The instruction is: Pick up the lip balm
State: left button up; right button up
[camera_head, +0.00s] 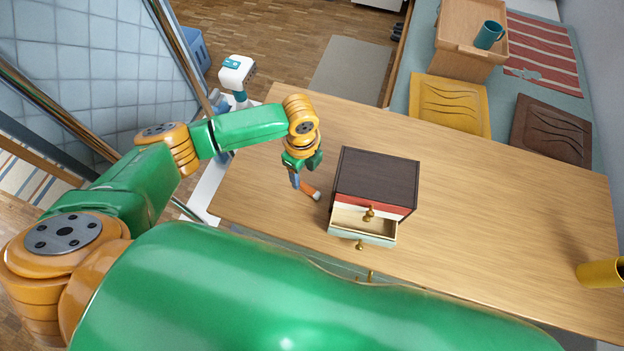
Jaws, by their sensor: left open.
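The lip balm appears to be the small orange tube with a pale end (311,191), lying on the wooden table (480,215) left of the small drawer cabinet. My left gripper (297,180) is open and points down right beside the tube's upper left end. It partly hides that end, and I cannot tell whether a finger touches the tube. The right gripper is not in view.
The drawer cabinet (378,176) has a dark top, a red drawer front and an open drawer with a pale green front (362,238), close to the tube's right. The table between is clear.

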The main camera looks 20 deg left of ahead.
aim_at(304, 185)
pick_arm(q)
jog(key=shift+s+f, duration=0.65)
jog(key=shift+f, duration=0.1)
notch_tip(304, 185, down, 3)
jog(key=shift+w+r, duration=0.1)
jog(key=shift+r, duration=0.1)
jog(key=shift+w+f, duration=0.2)
jog(key=shift+w, duration=0.15)
jog(key=shift+s+r, duration=0.15)
jog(key=shift+s, duration=0.05)
jog(key=c, duration=0.9)
grip_shut()
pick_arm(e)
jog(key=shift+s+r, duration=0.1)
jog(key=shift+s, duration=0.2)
pick_arm(q)
jog(key=shift+w, duration=0.1)
